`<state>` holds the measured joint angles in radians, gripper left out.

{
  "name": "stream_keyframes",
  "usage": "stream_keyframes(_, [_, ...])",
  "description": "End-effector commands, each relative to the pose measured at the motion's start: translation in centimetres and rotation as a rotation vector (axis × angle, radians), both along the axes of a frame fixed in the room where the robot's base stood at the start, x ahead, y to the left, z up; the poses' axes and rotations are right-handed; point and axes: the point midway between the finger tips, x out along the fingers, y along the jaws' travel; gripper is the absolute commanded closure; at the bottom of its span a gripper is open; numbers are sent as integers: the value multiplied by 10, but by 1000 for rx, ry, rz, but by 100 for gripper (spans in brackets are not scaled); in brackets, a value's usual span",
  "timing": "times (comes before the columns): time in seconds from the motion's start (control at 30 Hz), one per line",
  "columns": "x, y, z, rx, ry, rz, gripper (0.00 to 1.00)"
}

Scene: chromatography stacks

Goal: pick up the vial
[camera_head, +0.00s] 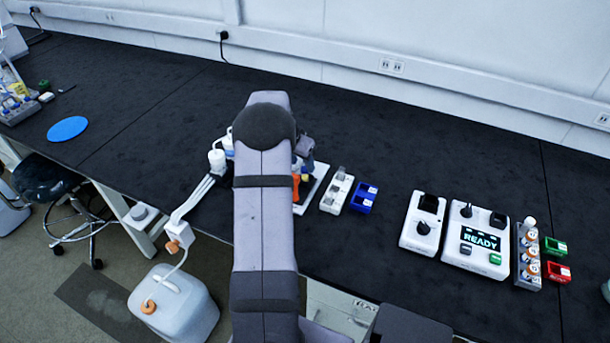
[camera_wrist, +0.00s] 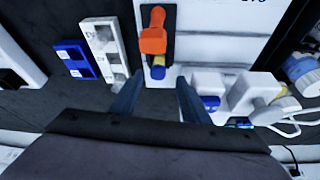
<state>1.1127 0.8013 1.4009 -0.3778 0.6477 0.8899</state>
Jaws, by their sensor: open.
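A rack (camera_head: 517,283) of several white vials with orange labels (camera_head: 531,253) stands at the right in the head view. I cannot tell whether the task's vial is one of these. In the wrist view my gripper (camera_wrist: 158,82) is open, its two dark fingers apart. Just beyond the fingertips is a small blue and yellow cylindrical part (camera_wrist: 158,68), below an orange lever-like part (camera_wrist: 153,35) on a white unit (camera_wrist: 205,50). Nothing is visibly held. In the head view my arm hides the gripper and most of that unit.
A blue holder (camera_head: 363,198) and a white block (camera_head: 337,190) stand right of the unit. Farther right are a device reading READY (camera_head: 480,240), and green (camera_head: 555,247) and red (camera_head: 558,272) holders. White bottles (camera_head: 217,158) and tubing crowd the unit's left. The back bench is clear.

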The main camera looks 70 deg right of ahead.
Motion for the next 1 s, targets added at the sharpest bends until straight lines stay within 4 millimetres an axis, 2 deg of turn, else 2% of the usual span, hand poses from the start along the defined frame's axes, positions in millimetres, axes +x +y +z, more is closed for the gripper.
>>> stream_keyframes(0.3, [-6,-9,-34,3,1,-1,58])
stream_keyframes(0.47, [-7,-13,-42,1,1,0,58])
stream_keyframes(0.7, [-7,-13,-43,1,0,0,58])
stream_keyframes(0.87, [-6,-13,-43,1,1,0,96])
stream_keyframes(0.9, [-6,-13,-42,1,1,0,100])
stream_keyframes(1.0, [-6,-13,-42,1,0,0,100])
